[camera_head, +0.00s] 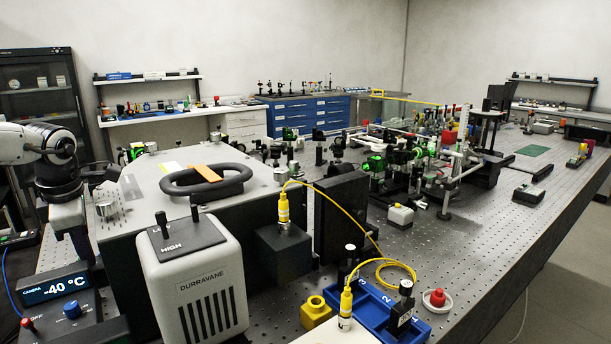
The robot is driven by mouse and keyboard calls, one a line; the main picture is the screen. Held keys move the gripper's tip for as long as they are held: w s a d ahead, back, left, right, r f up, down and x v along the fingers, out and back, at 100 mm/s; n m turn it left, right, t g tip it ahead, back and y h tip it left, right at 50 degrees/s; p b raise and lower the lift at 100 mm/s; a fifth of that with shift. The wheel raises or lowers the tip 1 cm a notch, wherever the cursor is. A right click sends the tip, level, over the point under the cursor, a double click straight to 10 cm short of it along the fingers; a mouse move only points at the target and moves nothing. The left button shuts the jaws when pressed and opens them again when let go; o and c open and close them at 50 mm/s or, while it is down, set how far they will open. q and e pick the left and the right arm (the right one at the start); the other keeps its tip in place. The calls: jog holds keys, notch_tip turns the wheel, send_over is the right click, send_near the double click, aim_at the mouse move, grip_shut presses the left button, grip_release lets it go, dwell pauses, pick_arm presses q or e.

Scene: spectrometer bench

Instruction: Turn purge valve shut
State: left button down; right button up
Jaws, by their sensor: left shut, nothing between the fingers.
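My left gripper (82,246) hangs fingers down at the left, beside the left edge of a large dark box with a pale lid (143,215). It is shut and empty; its fingertips are dark and hard to make out. My right gripper is out of view.
A grey Durravane unit (205,290) with upright black levers stands in front of the box. A controller (60,290) reading -40 °C is below my gripper. A yellow cable (345,218) loops over a blue tray (375,312). Optics crowd the perforated bench (465,262).

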pick_arm(q)
jog(key=shift+w, duration=0.1)
dwell(0.3)
jog(key=shift+s+d+b, duration=0.2)
jog(key=shift+d+b, duration=0.1)
notch_tip(320, 180, up, 6)
jog(key=p, duration=0.4)
